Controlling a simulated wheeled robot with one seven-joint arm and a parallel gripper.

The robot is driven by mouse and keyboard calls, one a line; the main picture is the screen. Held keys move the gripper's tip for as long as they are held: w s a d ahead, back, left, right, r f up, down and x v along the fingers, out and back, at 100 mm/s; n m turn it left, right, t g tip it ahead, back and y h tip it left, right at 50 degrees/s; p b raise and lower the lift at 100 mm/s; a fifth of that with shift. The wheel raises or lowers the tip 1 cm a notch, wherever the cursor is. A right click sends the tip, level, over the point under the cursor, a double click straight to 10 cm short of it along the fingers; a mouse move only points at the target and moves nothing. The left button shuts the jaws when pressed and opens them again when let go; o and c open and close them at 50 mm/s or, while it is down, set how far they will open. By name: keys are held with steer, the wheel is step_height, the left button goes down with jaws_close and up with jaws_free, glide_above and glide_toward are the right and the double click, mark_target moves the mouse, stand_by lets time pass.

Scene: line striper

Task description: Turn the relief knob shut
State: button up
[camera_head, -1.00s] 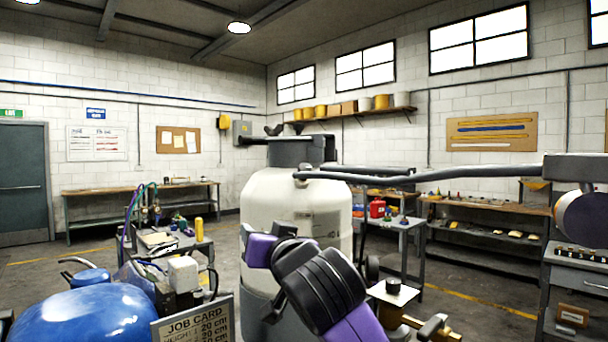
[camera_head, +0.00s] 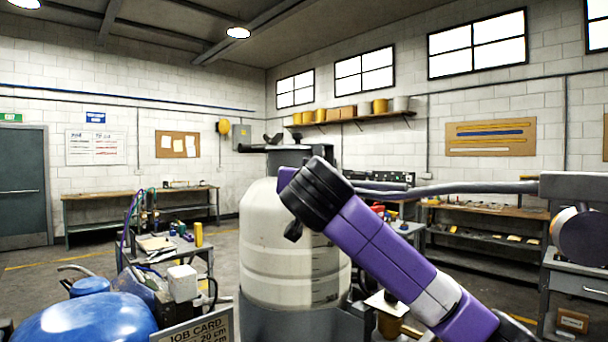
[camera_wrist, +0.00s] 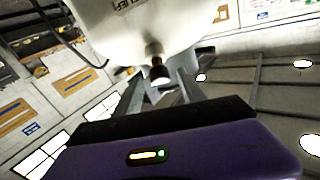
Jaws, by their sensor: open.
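A small black knob (camera_wrist: 159,74) on a short brass stem sticks out of the white tank (camera_wrist: 145,30) in the wrist view. A label with partly cut-off lettering sits on the tank above it. My gripper (camera_wrist: 160,88) is open, its two grey fingers spread on either side of the knob's line, with no clear contact. How deep the knob sits between the fingers I cannot tell. In the head view the white tank (camera_head: 275,255) stands mid-frame; my purple arm crosses its right side and the knob is not visible there.
A blue tank (camera_head: 85,320) and a job card sign (camera_head: 195,332) stand at the lower left. A grey-covered bar (camera_head: 450,188) runs across on the right. A workbench (camera_head: 490,212) and a small cabinet (camera_head: 575,280) stand behind at the right.

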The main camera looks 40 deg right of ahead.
steer(key=shift+p+x, duration=0.3)
steer(key=shift+x, duration=0.95)
jaws_close()
